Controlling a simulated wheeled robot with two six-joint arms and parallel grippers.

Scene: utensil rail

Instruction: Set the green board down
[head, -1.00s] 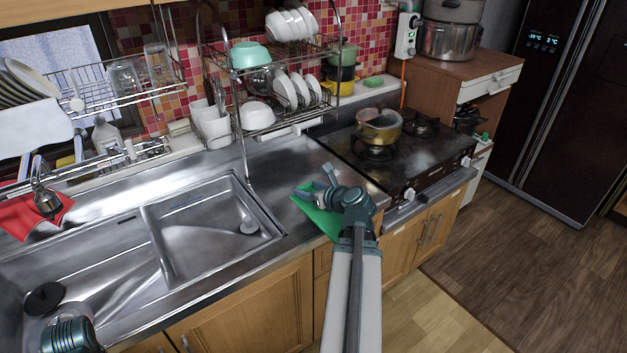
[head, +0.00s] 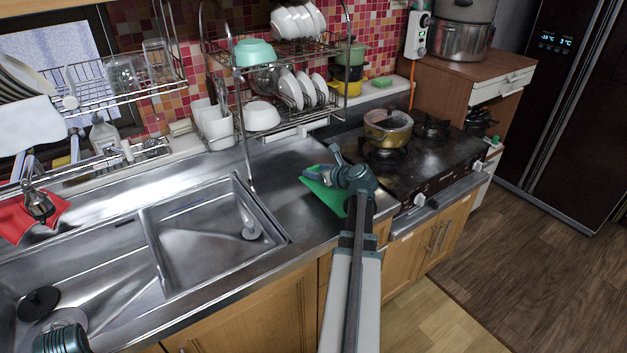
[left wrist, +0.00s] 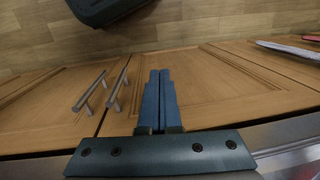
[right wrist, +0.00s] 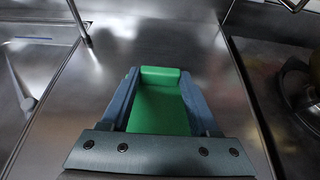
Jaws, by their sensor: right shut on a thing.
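The green board (head: 325,196) is at the steel counter between the sink and the stove. My right gripper (head: 322,175) is shut on it. In the right wrist view the board (right wrist: 160,108) sits between the two fingers of my right gripper (right wrist: 158,82), with bare counter around it. Whether its underside touches the counter is hard to tell. My left gripper (left wrist: 160,75) is shut and empty, in front of the wooden cabinet doors. In the head view only part of my left arm shows, at the bottom left.
The sink (head: 205,240) lies left of the board. The stove (head: 425,160) with a lidded pot (head: 388,130) is to the right. A dish rack (head: 290,112) stands behind, its post reaching down near the sink corner. Bare counter (head: 270,175) shows behind and left of the board.

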